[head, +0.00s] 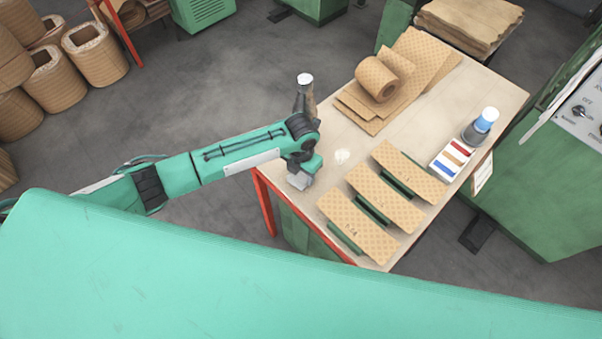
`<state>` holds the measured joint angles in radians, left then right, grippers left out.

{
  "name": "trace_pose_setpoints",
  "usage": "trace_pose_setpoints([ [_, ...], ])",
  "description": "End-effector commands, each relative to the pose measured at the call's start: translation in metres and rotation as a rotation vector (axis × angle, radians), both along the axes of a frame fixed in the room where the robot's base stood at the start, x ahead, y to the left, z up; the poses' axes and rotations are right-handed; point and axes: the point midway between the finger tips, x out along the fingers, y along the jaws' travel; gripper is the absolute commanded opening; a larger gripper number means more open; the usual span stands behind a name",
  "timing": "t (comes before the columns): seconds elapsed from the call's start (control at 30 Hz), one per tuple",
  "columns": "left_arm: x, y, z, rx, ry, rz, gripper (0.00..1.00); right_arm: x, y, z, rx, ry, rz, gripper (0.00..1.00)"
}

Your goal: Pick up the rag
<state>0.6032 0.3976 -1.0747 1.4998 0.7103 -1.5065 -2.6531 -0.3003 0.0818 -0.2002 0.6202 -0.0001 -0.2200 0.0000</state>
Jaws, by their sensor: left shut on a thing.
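My right gripper is not in view.
Green machines flank the right.

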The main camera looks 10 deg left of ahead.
Motion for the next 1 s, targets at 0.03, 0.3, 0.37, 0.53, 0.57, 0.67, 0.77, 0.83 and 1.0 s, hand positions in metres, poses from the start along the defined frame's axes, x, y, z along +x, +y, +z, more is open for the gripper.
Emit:
trace_pose_setpoints([
  [0.03, 0.001, 0.000, 0.005, 0.000, -0.003, -0.001, 0.32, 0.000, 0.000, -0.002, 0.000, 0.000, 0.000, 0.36],
  [0.3, 0.002, 0.001, 0.064, 0.000, -0.008, -0.002, 0.32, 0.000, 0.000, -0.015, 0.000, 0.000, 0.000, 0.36],
  [0.37, 0.001, 0.000, 0.083, 0.000, -0.009, -0.003, 0.32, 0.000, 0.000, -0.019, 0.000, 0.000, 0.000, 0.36],
  [0.53, 0.001, 0.000, 0.131, -0.001, -0.006, -0.002, 0.32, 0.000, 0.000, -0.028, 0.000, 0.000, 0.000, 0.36],
  [0.57, 0.001, 0.000, 0.139, 0.000, -0.008, -0.002, 0.32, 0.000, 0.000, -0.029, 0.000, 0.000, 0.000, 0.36],
  [0.67, 0.001, 0.000, 0.160, 0.000, -0.005, -0.001, 0.32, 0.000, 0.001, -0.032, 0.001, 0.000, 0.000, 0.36],
  [0.77, 0.001, 0.000, 0.175, 0.001, -0.004, -0.001, 0.32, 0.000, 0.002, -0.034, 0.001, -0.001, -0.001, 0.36],
  [0.83, 0.000, 0.000, 0.183, -0.001, -0.002, -0.001, 0.32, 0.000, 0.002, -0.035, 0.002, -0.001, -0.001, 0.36],
  [1.0, 0.000, 0.000, 0.192, 0.000, 0.000, 0.000, 0.32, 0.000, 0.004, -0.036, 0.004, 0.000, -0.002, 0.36],
])
